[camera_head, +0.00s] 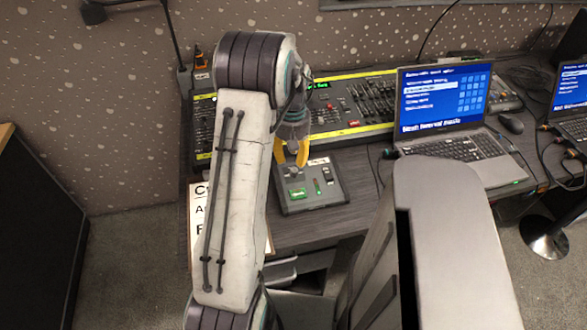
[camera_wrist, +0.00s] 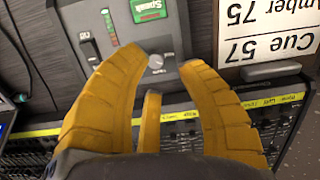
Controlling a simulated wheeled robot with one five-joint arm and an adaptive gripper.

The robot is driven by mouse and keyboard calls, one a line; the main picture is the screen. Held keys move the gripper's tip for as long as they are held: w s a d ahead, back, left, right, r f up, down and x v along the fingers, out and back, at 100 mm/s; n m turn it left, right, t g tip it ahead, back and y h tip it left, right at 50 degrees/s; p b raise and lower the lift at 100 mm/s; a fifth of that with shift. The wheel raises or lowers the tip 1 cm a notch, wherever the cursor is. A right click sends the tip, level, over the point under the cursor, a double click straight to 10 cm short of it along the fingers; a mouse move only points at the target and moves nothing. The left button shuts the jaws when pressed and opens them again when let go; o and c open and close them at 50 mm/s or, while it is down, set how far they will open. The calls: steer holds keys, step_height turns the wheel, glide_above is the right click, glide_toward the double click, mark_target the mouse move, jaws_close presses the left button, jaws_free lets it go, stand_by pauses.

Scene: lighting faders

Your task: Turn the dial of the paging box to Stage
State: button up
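The paging box (camera_head: 328,192) is a grey panel near the desk's front edge, with a green labelled button (camera_head: 297,193), a lit strip and a black switch. Its round grey dial (camera_head: 293,174) sits at the box's back left in the head view. In the wrist view the dial (camera_wrist: 156,63) shows with a pale pointer mark; its position labels are too small to read. My gripper (camera_head: 291,158) has yellow fingers pointing down at the dial. In the wrist view my gripper (camera_wrist: 164,60) is open, with fingertips on either side of the dial; contact cannot be told.
A lighting console (camera_head: 350,104) with many faders stands behind the box. An open laptop (camera_head: 444,100) is to the right, with a mouse (camera_head: 511,123) beside it. A white cue sheet (camera_wrist: 268,32) lies next to the box. Cables run along the desk's right side.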

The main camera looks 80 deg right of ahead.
mark_target(293, 169)
steer(key=m, duration=0.7)
steer(key=shift+d+f, duration=0.15)
steer(key=m, duration=0.7)
steer(key=shift+d+h, duration=0.2)
steer(key=shift+h, duration=0.1)
steer(key=m, duration=0.7)
steer(key=shift+d, duration=0.25)
steer(key=m, duration=0.5)
steer(key=shift+d+m, duration=0.1)
steer(key=shift+m, duration=0.2)
steer(key=shift+s+d+f+p, duration=0.1)
steer(key=shift+d+f+p, duration=0.05)
steer(key=shift+f+p, duration=3)
steer(key=shift+f+b, duration=0.55)
steer(key=shift+f, duration=0.05)
jaws_close()
